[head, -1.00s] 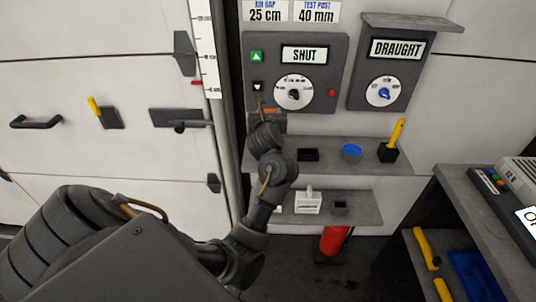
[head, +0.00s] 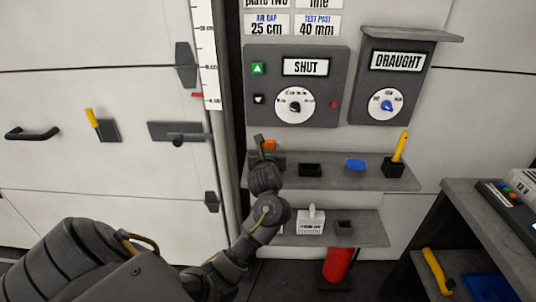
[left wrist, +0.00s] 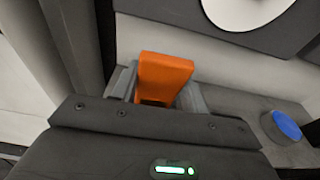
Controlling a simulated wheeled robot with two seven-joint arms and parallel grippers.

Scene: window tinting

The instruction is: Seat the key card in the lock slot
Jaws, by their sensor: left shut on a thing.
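My left gripper (head: 268,144) is shut on an orange piece, which I take to be the key card (left wrist: 163,78). In the left wrist view the card stands up between the two grey fingers, its lower end hidden by the gripper body. In the head view a bit of its orange (head: 270,146) shows, below the SHUT panel (head: 263,115) and around the left end of the upper shelf (head: 385,180). I cannot tell which part is the lock slot. My right gripper is out of view.
A lower shelf (head: 372,233) holds a white block (head: 311,224). The DRAUGHT panel (head: 370,107) hangs at the right.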

